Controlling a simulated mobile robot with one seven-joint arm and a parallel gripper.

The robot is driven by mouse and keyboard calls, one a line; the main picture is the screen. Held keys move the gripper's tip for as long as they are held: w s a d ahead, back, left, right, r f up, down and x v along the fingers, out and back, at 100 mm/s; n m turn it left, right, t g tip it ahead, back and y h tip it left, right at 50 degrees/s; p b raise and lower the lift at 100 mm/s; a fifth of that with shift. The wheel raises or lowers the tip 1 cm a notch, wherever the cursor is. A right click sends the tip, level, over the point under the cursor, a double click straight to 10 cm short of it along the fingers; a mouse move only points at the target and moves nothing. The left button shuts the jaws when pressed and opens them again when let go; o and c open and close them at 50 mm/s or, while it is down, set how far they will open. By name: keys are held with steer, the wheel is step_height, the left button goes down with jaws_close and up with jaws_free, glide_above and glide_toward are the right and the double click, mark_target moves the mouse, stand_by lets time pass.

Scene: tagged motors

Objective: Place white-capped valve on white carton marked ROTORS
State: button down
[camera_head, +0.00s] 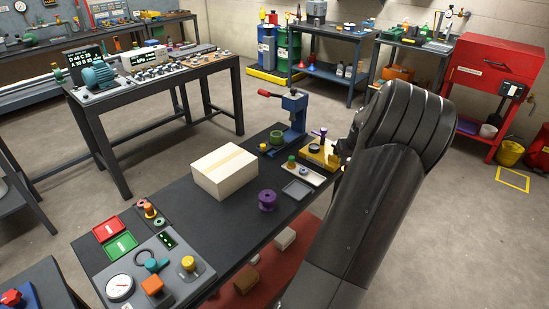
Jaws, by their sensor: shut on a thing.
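A closed white carton (222,174) with a tan tape strip along its top stands on the dark workbench (190,205), left of the blue press. No ROTORS marking can be read on the sides that face me. I cannot make out a white-capped valve anywhere in this view. My arm rises large and dark at the right and hides the right part of the bench. My gripper is not visible; it is out of the picture or behind my arm.
A purple spool (267,200) stands right of the carton, near a grey tray (297,190). A blue press (293,118) and a yellow fixture (320,154) stand at the far end. A gauge panel (155,275) fills the near end. Bare bench lies around the carton.

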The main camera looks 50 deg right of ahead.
steer(key=w+a+r+n+y, duration=0.1)
steer(key=w+a+r+n, duration=0.2)
steer(key=w+a, duration=0.45)
steer(key=w+a+r+n+t+y, duration=0.1)
steer(key=w+a+r+n, duration=0.25)
steer(key=w, duration=0.75)
steer(key=w+a+r+n+y, duration=0.1)
steer(key=w+a+r+n, duration=0.15)
steer(key=w+a, duration=0.55)
glide_toward(221, 159)
steer(key=shift+w+d+r, duration=0.1)
steer(key=shift+w+d, duration=0.25)
steer(key=shift+w, duration=0.25)
steer(key=shift+w+a+f, duration=0.15)
steer(key=shift+w+f, duration=0.2)
steer(key=shift+w, duration=0.05)
steer(key=shift+f, duration=1.9)
steer(key=shift+f, duration=0.15)
steer(key=c, duration=1.2)
jaws_free()
